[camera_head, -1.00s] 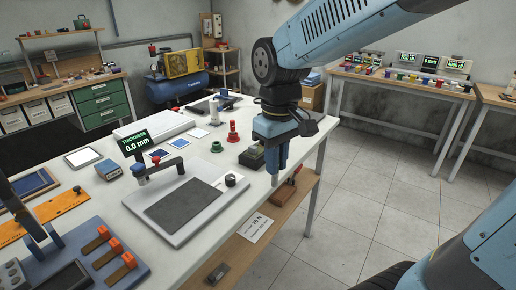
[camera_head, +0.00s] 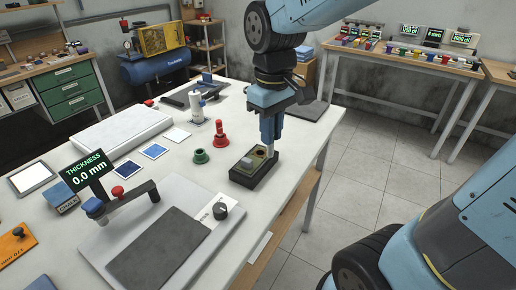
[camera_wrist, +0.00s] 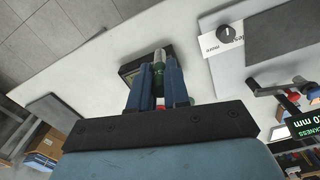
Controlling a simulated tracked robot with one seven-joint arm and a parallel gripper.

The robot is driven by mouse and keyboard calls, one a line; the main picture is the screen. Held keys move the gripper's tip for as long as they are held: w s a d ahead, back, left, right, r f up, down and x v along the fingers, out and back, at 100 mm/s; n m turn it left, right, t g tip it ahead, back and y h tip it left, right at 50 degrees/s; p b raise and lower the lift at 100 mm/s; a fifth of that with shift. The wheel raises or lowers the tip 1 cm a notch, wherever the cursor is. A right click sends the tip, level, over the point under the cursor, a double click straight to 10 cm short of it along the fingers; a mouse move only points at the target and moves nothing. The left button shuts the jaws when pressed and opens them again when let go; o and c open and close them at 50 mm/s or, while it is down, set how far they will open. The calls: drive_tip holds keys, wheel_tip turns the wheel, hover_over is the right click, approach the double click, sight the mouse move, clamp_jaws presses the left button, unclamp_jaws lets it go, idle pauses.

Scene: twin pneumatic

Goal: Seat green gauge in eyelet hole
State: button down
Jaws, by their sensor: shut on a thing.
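My gripper (camera_head: 269,138) points down over the dark block (camera_head: 246,180), near the table's right edge. Its fingers are shut on the green gauge (camera_wrist: 158,76), whose green body and pale grey tip (camera_wrist: 160,57) show between them in the wrist view. The tip points at the block (camera_wrist: 133,74), which the fingers partly hide. In the head view the grey tip (camera_head: 268,154) shows below the fingers, at the block's tan top. I cannot tell whether it is in the eyelet hole or just above it. An empty green holder (camera_head: 201,157) stands left of the block.
A red gauge (camera_head: 220,134) stands upright behind the green holder. The thickness gauge's plate (camera_head: 112,238) with its dark mat lies in front. The floor is free beyond the right edge.

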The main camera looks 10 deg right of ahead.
drive_tip(key=shift+w+a+f, duration=0.2)
drive_tip(key=shift+w+f, duration=2.95)
drive_tip(key=shift+w+a+f, duration=0.15)
drive_tip(key=shift+w+f, duration=2.95)
drive_tip(key=shift+w, duration=0.05)
drive_tip(key=c, duration=1.1)
unclamp_jaws()
drive_tip(key=shift+f, duration=0.1)
